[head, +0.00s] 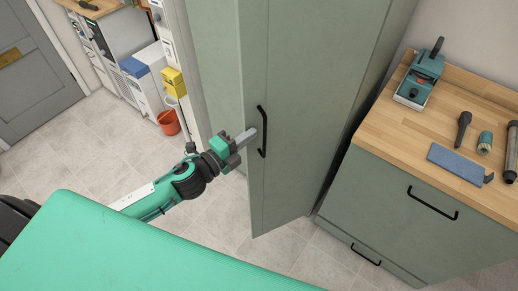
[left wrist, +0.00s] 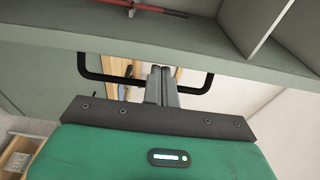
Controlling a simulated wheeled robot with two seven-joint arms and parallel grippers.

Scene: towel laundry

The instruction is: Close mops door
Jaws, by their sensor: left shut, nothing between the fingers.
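The tall grey-green door (head: 312,120) stands swung out from its cabinet in the head view. Its black bar handle (head: 262,131) is upright near the door's left edge. My left gripper (head: 250,134) is shut and empty, its fingertips at the handle. In the left wrist view the gripper fingers (left wrist: 161,86) lie close together across the middle of the handle (left wrist: 95,76); whether they touch it I cannot tell. Past the door edge, a red rod (left wrist: 150,8) shows inside a grey compartment. My right gripper is not in view.
A wood-topped counter (head: 440,145) with tools stands right of the door. A red bucket (head: 169,122) and a yellow item (head: 173,82) are at the left, behind my arm. Tiled floor (head: 75,140) is open at the left.

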